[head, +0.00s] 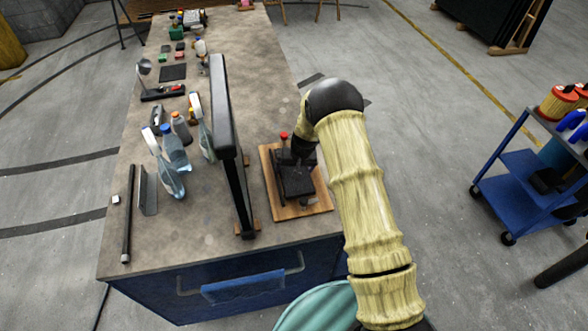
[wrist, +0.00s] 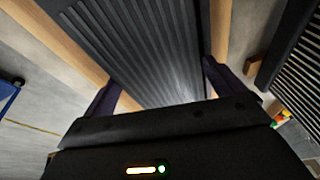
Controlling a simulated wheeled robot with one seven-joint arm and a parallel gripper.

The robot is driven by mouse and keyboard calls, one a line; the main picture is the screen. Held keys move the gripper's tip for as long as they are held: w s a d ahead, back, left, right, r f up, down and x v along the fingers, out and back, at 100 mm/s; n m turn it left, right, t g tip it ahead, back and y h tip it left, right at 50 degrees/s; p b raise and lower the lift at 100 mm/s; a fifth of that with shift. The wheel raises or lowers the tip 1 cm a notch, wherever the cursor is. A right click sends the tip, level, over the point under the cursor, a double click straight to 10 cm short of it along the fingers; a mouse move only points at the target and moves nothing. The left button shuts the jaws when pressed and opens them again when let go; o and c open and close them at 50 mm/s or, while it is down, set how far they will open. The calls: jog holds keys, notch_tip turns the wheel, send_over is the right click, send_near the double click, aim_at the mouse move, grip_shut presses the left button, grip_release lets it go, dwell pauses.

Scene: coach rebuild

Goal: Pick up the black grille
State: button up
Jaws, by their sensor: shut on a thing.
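The black grille (wrist: 135,40) is a dark ribbed panel. It fills the middle of the wrist view, between the two fingers of my gripper (wrist: 162,78). The fingers are shut on its two side edges. Strips of a wooden board (wrist: 62,40) show on both sides of the grille. In the head view my gripper (head: 296,165) is over the wooden board (head: 318,205) on the bench, and the dark grille (head: 297,188) shows there, partly covered by the gripper. Whether the grille touches the board or is just above it, I cannot tell.
A tall black frame (head: 222,110) stands upright on the bench (head: 185,240), close to the left of the board. Bottles (head: 172,145) and clear parts stand further left. Smaller items lie at the far end. A blue cart (head: 525,170) stands on the right.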

notch_tip(320, 180, up, 10)
jog(key=b, duration=0.3)
